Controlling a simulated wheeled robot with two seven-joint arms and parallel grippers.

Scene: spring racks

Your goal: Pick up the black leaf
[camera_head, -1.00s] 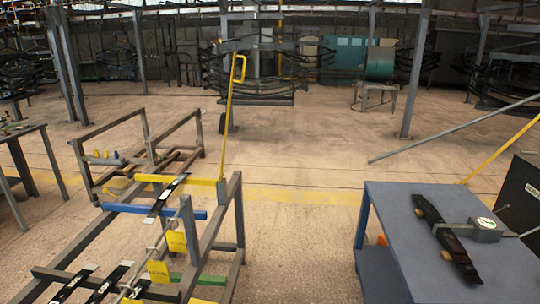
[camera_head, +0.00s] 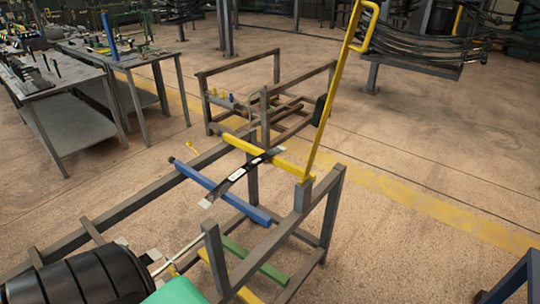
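A black leaf (camera_head: 240,177), a narrow dark strip with pale ends and pale marks, lies slantwise across the blue bar (camera_head: 218,190) and the yellow bar (camera_head: 268,157) of the metal rack in the head view. Its near end juts out past the blue bar, and its far end rests at the yellow bar. Neither of my grippers shows in the head view, and nothing is seen touching the leaf.
A yellow upright lever (camera_head: 330,110) rises at the rack's right. Grey work tables (camera_head: 75,110) stand at the left. A dark ribbed shape (camera_head: 85,278) and a green patch (camera_head: 178,291) cover the bottom left; I cannot tell what they are.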

